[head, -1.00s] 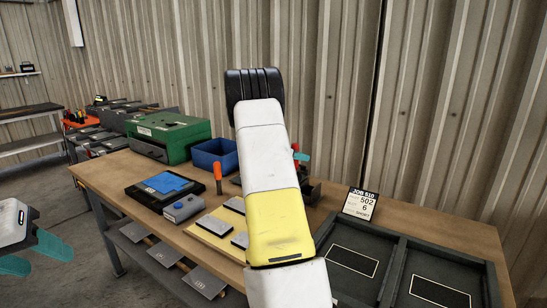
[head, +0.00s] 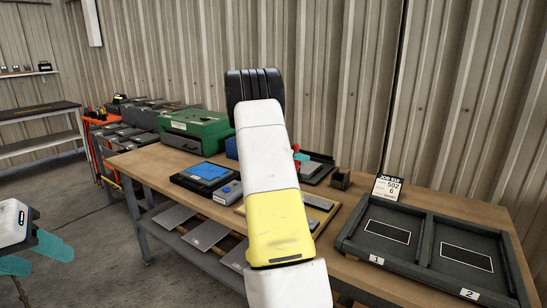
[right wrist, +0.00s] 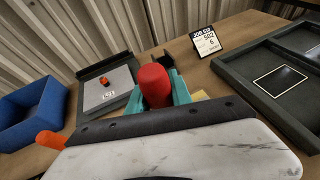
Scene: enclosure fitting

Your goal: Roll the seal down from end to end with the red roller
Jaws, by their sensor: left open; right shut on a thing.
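My right gripper (right wrist: 154,97) is shut on the red roller (right wrist: 154,84), between its teal fingers in the right wrist view. In the head view the roller's red end (head: 296,148) shows just past my right arm, above the bench. A grey plate with an orange knob (right wrist: 108,92) lies in a dark tray beyond the roller, at its left in the right wrist view. I cannot make out the seal; my arm hides the bench's middle. My left gripper (head: 35,256) is open and empty, left of the bench.
The wooden bench (head: 440,198) carries a green case (head: 194,137), a blue bin (right wrist: 30,112), a black device with a blue screen (head: 206,173) and a numbered two-compartment tray (head: 424,262). A job card (head: 387,187) stands behind that tray. Open floor (head: 100,270) lies at the left.

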